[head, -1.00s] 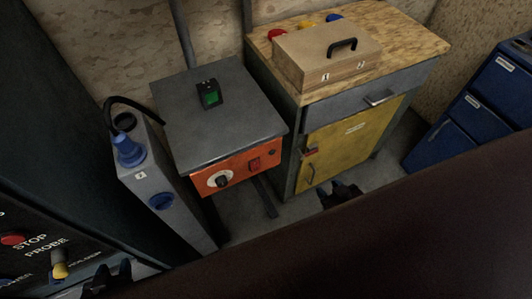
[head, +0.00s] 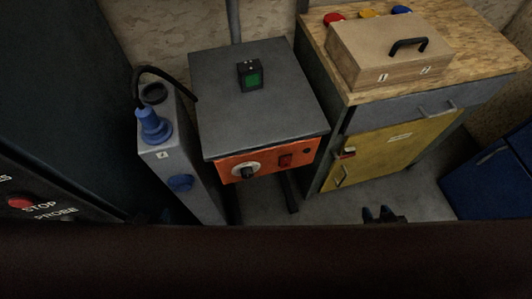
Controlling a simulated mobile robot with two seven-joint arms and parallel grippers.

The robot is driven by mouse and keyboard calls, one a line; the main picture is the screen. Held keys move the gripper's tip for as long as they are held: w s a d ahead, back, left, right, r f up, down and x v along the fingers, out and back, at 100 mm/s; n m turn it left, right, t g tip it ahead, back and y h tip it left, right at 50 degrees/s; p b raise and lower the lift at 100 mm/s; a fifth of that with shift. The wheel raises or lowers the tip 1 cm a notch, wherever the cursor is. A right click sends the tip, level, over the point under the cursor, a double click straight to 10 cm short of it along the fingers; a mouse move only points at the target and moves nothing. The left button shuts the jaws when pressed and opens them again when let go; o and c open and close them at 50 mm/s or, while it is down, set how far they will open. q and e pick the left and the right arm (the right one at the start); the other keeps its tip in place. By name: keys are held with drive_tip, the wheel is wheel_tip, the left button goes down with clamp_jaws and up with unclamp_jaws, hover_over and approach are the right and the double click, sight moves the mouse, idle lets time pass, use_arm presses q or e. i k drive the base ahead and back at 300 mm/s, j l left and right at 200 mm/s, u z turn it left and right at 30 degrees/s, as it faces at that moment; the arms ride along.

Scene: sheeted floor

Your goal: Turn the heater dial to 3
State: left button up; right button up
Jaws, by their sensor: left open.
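The heater dial (head: 246,171) is a dark knob on a white round face, at the left of the orange front panel (head: 266,163) under a grey flat-topped heater (head: 262,115). Its markings are too small to read. My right gripper (head: 379,213) shows at the lower right, low in front of the yellow cabinet door, its fingertips apart and empty. It is well to the right of the dial and apart from it. My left gripper (head: 167,216) barely shows at the lower left, below the grey post; most of it is hidden behind the dark band across the bottom.
A small box with a green display (head: 250,76) stands on the heater. A grey post (head: 178,165) with a blue plug (head: 153,125) stands close left. A yellow-doored cabinet (head: 385,150) is at right, with a case (head: 385,60) on top.

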sight(247, 173)
drive_tip(key=k+u, duration=0.15)
drive_tip(key=k, duration=0.3)
drive_tip(key=k+j+u, duration=0.3)
drive_tip(key=k+j, duration=0.2)
drive_tip(key=j, duration=0.1)
